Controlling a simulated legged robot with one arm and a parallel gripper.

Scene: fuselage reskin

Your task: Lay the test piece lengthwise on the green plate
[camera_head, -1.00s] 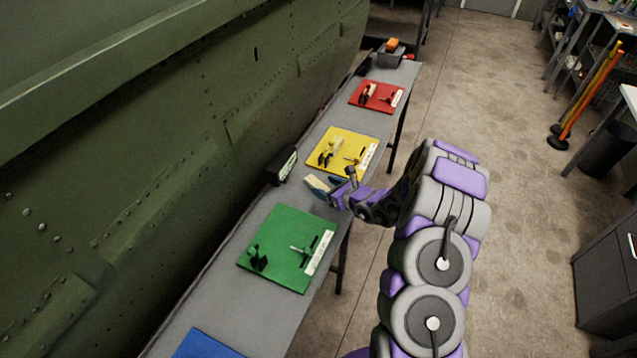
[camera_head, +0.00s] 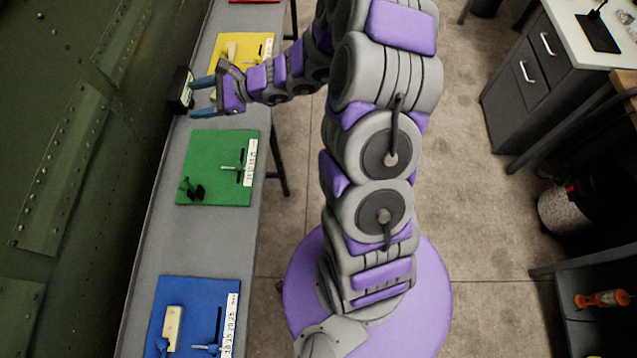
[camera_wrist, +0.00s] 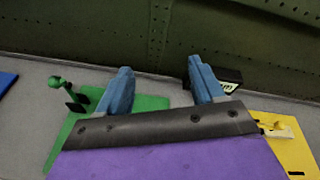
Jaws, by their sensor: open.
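The green plate (camera_head: 215,150) lies flat on the grey bench, with a black clamp (camera_head: 191,189), a small fixture (camera_head: 236,168) and a white marked strip (camera_head: 250,160). I see no loose piece on it. Pale blocks lie on the blue plate (camera_head: 173,326) and on the yellow plate (camera_head: 232,50); I cannot tell which is the test piece. My gripper (camera_head: 202,97) is open and empty over the bench, between the green and yellow plates. In the wrist view its blue fingers (camera_wrist: 159,72) are apart, and its body hides much of the green plate (camera_wrist: 72,130).
A small black box (camera_head: 180,90) stands at the bench's back edge, close to the fingertips. The green riveted fuselage wall (camera_head: 65,180) runs along the bench's left. The blue plate (camera_head: 195,290) is nearer, the yellow plate (camera_head: 262,42) farther. Bare bench (camera_head: 195,240) lies between blue and green.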

